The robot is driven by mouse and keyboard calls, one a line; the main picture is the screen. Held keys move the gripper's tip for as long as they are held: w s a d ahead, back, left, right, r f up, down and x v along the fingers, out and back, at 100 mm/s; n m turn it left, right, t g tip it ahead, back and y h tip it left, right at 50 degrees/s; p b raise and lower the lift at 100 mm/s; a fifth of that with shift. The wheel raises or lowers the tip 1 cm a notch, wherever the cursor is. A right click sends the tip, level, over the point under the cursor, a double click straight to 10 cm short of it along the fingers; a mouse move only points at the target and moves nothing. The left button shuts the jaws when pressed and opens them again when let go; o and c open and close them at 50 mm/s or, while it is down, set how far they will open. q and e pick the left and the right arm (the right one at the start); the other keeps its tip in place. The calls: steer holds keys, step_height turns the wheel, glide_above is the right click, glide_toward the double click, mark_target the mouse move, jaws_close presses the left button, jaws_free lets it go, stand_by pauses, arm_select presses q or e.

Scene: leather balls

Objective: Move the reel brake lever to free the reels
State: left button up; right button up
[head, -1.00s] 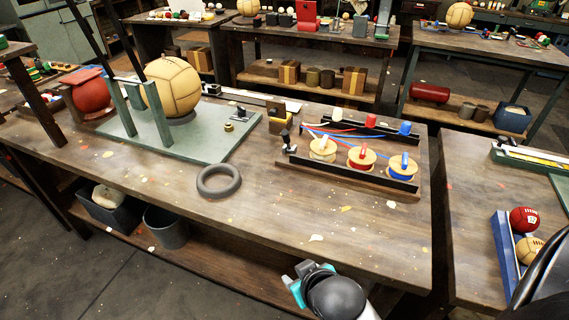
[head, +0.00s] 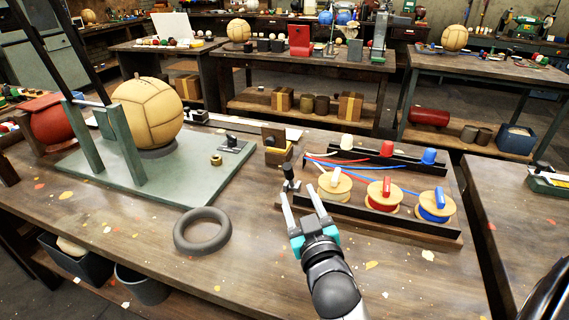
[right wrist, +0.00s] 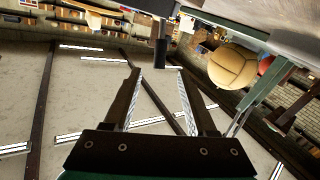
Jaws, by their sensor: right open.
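The reel rack (head: 400,225) is a dark wooden base with black rails on the workbench. It carries three wooden reels with white thread (head: 334,186), red thread (head: 384,196) and blue thread (head: 434,206). A small black lever (head: 289,173) with a knob stands upright at the rack's left end. My right gripper (head: 299,193) is open, its two fingers pointing at the lever from the near side; contact cannot be told. In the right wrist view, a dark upright cylinder (right wrist: 160,52), perhaps the lever, shows beyond and between the empty fingers (right wrist: 158,72). My left gripper is not in view.
A grey ring (head: 202,232) lies left of my right gripper. A green board (head: 165,180) holds a frame and a large tan ball (head: 148,113). A small wooden block stand (head: 276,146) is behind the lever. The bench front is mostly clear.

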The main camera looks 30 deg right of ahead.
mark_target(285, 163)
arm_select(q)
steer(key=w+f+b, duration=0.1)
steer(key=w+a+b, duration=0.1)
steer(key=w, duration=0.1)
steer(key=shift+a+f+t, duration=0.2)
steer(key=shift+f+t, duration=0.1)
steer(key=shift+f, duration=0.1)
arm_select(e)
steer(key=x, duration=1.3)
steer(key=shift+f, duration=0.1)
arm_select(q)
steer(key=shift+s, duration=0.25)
arm_select(e)
jaws_close()
